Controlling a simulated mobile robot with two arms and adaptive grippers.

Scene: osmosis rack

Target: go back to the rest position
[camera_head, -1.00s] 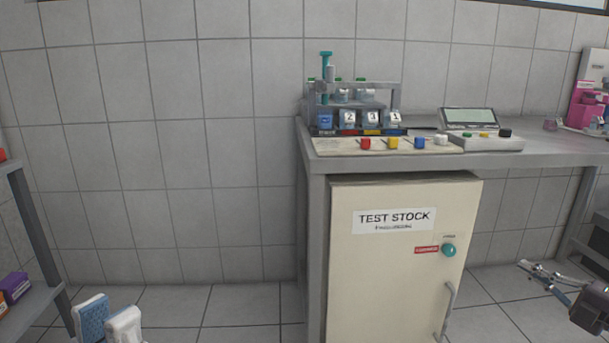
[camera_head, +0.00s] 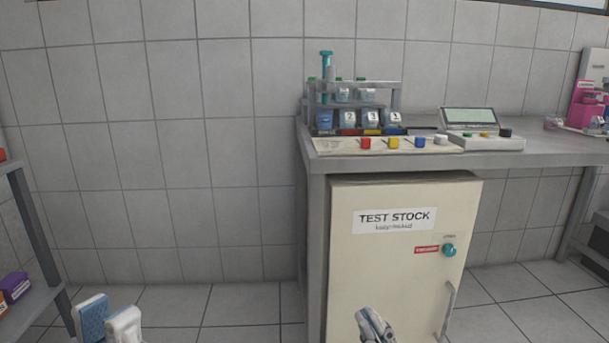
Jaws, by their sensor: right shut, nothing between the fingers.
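My right gripper (camera_head: 367,314) shows at the bottom, in front of the cream cabinet door. It is shut and empty, with its grey fingers together and pointing up. It touches nothing that I can see. The rest of its arm is below the picture. I cannot make out my left gripper in this view.
The cream TEST STOCK cabinet (camera_head: 398,268) stands under the grey bench (camera_head: 560,151). The bench holds a bottle rack (camera_head: 394,100), a board with coloured knobs (camera_head: 335,146) and a screen device (camera_head: 470,120). A shelf (camera_head: 34,309) and blue-and-white objects (camera_head: 92,314) are at lower left.

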